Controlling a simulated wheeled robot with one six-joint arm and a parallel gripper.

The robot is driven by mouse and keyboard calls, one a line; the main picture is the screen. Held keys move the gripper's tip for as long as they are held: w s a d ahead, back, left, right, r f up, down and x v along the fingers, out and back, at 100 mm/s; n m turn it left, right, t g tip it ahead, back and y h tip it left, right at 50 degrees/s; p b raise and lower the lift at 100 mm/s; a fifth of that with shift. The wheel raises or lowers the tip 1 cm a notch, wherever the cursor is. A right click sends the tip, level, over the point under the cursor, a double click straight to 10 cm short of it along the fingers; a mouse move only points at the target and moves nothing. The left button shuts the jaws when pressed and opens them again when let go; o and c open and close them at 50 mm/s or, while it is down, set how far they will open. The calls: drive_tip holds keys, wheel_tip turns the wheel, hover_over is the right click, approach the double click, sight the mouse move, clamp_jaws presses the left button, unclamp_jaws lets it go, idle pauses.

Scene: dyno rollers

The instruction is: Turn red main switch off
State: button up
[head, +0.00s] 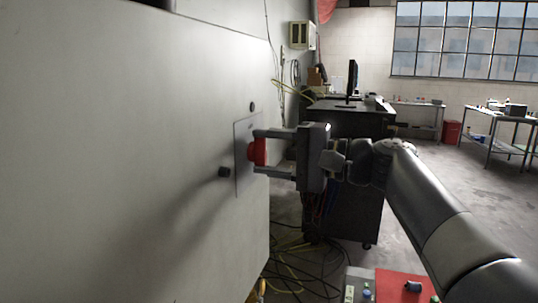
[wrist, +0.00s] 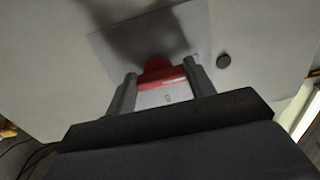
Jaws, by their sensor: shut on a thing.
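The red main switch (head: 258,151) sits on a thin plate (head: 242,181) on the side of a large pale cabinet. In the wrist view the red switch (wrist: 156,74) lies between the fingers, against the grey plate (wrist: 178,28). My gripper (head: 257,152) comes at it from the right, one finger above and one below. The gripper (wrist: 158,90) is shut on the switch, with a finger on each side. The fingertips hide part of the switch, and I cannot tell its exact turn position.
The pale cabinet wall (head: 110,150) fills the left. A dark workbench (head: 345,122) with a monitor (head: 352,78) stands behind my arm. Cables (head: 300,262) lie on the floor. Open floor (head: 450,190) is at the right.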

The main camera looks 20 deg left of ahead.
drive_tip(key=o, duration=1)
drive_tip(key=shift+d, duration=0.1)
drive_tip(key=d, duration=0.7)
drive_tip(key=s+d, duration=0.1)
drive_tip(key=d, duration=0.2)
drive_tip(key=shift+d, duration=0.3)
drive_tip(key=a, duration=0.7)
drive_tip(key=w+a, duration=0.1)
drive_tip(key=a, duration=0.2)
drive_tip(key=shift+a, duration=0.4)
drive_tip(key=shift+d, duration=0.1)
